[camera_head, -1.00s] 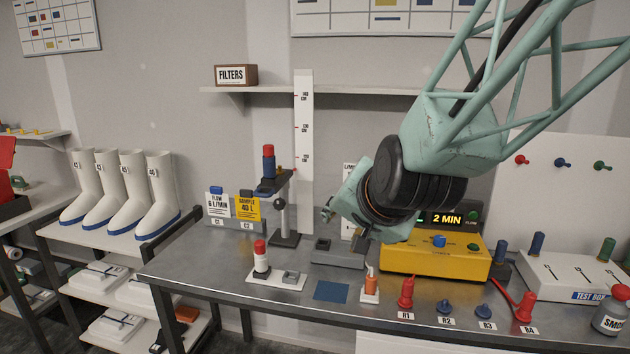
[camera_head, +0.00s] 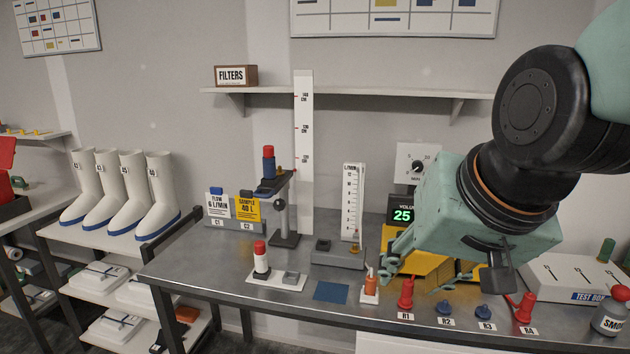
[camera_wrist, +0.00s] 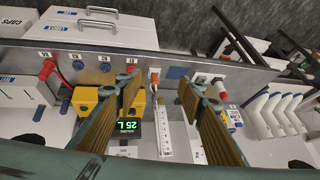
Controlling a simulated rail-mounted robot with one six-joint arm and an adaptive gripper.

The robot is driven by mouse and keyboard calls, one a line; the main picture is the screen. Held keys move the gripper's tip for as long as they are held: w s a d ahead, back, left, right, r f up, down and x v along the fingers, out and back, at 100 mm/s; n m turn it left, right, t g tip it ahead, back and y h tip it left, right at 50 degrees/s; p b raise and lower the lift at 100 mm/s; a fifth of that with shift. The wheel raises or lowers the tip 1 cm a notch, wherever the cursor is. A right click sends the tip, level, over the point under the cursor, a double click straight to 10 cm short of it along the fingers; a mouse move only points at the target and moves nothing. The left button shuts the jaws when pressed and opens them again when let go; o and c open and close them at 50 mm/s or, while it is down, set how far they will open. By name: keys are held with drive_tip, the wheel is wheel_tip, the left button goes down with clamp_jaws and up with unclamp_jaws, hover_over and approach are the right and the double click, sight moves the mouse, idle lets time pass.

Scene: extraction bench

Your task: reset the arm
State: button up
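My gripper (camera_head: 420,275) hangs at the front of the yellow pump unit (camera_head: 392,240), in front of part of it, in the head view. In the wrist view its two brown-padded fingers (camera_wrist: 160,84) stand wide apart with nothing gripped between them. The wrist view looks down past the fingers at the bench. The pump's display (camera_head: 403,215) reads 25 L and also shows between the fingers in the wrist view (camera_wrist: 133,126). My arm comes in from the upper right and hides the right side of the pump.
A tall sampling stand (camera_head: 284,215) and a red-capped tube (camera_head: 261,259) are further left. The test box (camera_head: 575,278) is at right.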

drive_tip(key=s+d+n+g, duration=0.1)
drive_tip(key=s+d, duration=0.1)
drive_tip(key=s, duration=0.7)
drive_tip(key=s+d+n+g+h, duration=0.1)
drive_tip(key=s+d, duration=0.2)
drive_tip(key=s, duration=0.6)
drive_tip(key=shift+d, duration=0.35)
idle(1.8)
